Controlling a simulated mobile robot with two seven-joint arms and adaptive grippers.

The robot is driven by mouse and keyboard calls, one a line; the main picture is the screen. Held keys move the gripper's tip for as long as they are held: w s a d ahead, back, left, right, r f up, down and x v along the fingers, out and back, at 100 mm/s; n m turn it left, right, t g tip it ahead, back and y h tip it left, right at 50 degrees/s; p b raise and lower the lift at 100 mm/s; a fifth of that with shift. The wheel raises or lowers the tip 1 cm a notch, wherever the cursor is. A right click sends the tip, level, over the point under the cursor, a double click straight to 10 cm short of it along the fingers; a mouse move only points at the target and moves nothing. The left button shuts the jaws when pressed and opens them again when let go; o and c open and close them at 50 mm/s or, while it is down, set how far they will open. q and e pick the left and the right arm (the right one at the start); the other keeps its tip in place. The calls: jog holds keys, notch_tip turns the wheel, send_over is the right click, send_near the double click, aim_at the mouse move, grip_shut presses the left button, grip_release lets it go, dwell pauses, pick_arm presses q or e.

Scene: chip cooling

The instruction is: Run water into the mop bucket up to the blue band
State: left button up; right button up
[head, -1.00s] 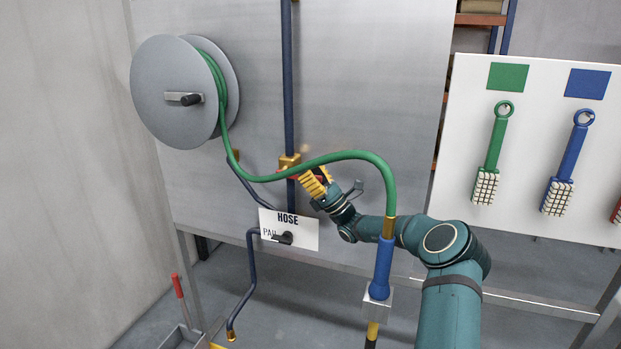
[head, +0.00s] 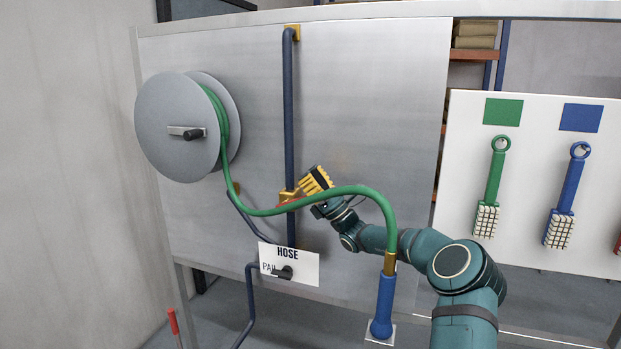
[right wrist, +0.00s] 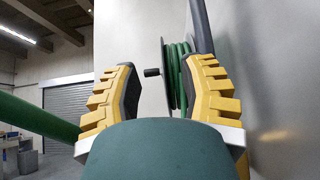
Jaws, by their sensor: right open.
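The mop bucket is not in view; a red handle tip (head: 172,322) shows at the bottom left edge in the head view. A brass valve (head: 286,197) sits on the dark vertical pipe (head: 289,120), with a red part beside it, partly hidden by the green hose. A HOSE/PAIL plate (head: 302,262) with a black lever (head: 284,272) is below it. My right gripper (head: 312,182) is just right of and slightly above the valve, behind the hose arc. In the right wrist view its yellow fingers (right wrist: 160,90) are apart with nothing held between them. My left gripper is not in view.
A grey hose reel (head: 168,140) hangs at the left; it shows in the right wrist view (right wrist: 165,60). The green hose (head: 345,190) arcs in front of my right gripper to a blue nozzle (head: 384,305). A brush board (head: 532,225) is at the right.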

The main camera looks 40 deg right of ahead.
jog(key=s+d+f+p, duration=0.1)
jog(key=s+d+f, duration=0.2)
jog(key=s, duration=0.3)
jog(key=s+d+f+p, duration=0.1)
jog(key=s+d+f, duration=0.2)
jog(key=s, duration=0.3)
jog(key=shift+s+d+f, duration=0.15)
jog(key=shift+s+d, duration=0.15)
jog(key=shift+s, duration=0.1)
dwell(1.1)
jog(key=shift+p, duration=0.3)
